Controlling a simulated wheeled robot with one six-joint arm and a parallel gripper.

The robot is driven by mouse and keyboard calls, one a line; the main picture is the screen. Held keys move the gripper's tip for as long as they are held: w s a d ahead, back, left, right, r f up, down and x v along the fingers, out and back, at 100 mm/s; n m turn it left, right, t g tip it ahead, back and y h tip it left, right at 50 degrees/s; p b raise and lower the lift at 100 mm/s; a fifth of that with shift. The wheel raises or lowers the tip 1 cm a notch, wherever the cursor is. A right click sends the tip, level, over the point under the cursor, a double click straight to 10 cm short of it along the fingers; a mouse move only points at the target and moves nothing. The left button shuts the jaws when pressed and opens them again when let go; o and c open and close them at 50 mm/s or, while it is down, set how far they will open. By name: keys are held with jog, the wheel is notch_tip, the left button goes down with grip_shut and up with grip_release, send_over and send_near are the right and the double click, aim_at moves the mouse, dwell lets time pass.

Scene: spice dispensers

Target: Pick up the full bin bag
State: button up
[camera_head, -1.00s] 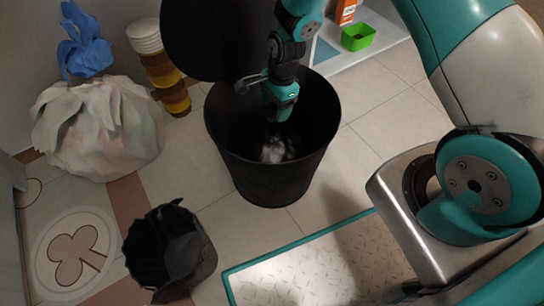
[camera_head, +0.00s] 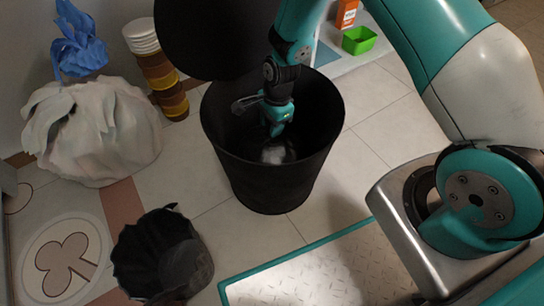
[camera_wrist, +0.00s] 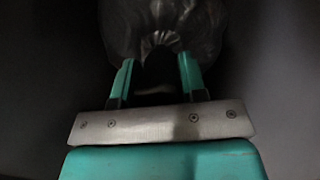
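The black bin (camera_head: 270,185) stands open on the tiled floor. A greyish, shiny bag (camera_head: 275,153) shows low inside it, mostly hidden by the bin wall and my arm. My gripper (camera_head: 277,131) reaches down inside the bin, just above the bag. In the wrist view, my gripper (camera_wrist: 157,66) has its two teal fingers apart. The dark, wrinkled bag (camera_wrist: 165,28) lies just beyond the fingertips, with its gathered part between them. I cannot tell whether the fingers touch it.
A pale sack with a blue top (camera_head: 95,130) stands at the left. A green box (camera_head: 358,40) is at the back right. The bin's raised lid (camera_head: 205,35) stands behind the opening.

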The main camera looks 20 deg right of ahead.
grip_shut()
jog(key=shift+r, duration=0.1)
